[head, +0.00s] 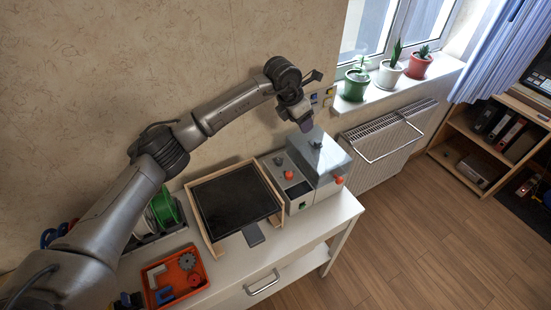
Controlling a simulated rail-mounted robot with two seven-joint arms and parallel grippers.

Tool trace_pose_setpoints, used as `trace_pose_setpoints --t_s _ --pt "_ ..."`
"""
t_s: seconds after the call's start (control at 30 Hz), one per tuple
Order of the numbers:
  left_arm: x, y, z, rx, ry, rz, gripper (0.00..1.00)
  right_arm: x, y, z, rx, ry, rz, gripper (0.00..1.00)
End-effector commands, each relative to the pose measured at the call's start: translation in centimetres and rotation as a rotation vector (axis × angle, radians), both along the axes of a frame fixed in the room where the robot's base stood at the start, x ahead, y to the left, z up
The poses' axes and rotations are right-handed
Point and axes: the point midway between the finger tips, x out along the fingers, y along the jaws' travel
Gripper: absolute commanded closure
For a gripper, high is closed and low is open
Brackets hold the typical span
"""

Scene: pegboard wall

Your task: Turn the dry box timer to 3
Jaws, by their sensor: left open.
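The light grey box (299,204), which looks like the dry box, stands at the right end of the white table. Its raised part has a smooth, shiny cover (327,158). On its lower left top are a small dark knob (278,161) and an orange-red knob (288,175). Another orange-red knob (339,181) is on its right side. I cannot tell which is the timer or read any numbers. My left gripper (306,127) is open, pointing down just above the cover's back edge, apart from the knobs. My right gripper is out of view.
A wood-framed black plate (237,201) lies left of the box. An orange tray (163,269) with small parts is at the front left, green spools (163,210) behind it. The wall is close behind; potted plants (390,74) stand on the sill above a radiator (378,150).

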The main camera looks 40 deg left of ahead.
Motion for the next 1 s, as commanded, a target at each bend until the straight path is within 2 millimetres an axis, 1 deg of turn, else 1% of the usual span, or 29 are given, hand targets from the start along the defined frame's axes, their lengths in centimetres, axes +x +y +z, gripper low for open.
trace_pose_setpoints --t_s 0.03,0.1,0.2,0.33,0.47,0.57,0.8,1.0 --pt "-0.9 0.9 -0.4 0.052 0.06 0.024 0.47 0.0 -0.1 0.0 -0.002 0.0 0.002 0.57" --pt "-2.1 1.9 -0.8 0.109 0.141 0.057 0.47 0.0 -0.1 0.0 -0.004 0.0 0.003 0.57" --pt "-3.6 2.7 -1.0 0.154 0.24 0.09 0.47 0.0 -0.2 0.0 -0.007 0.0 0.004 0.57" --pt "-4.9 3.2 -1.1 0.18 0.318 0.123 0.47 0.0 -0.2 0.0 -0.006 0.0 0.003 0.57" --pt "-5.1 3.2 -1.8 0.178 0.331 0.155 0.47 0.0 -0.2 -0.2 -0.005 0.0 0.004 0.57" --pt "-5.1 3.2 -3.0 0.177 0.332 0.159 0.47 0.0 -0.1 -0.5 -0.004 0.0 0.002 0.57" --pt "-5.1 3.3 -7.6 0.176 0.332 0.156 0.47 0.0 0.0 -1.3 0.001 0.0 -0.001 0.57" --pt "-5.0 3.3 -11.0 0.174 0.33 0.156 0.47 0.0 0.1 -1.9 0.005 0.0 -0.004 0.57"
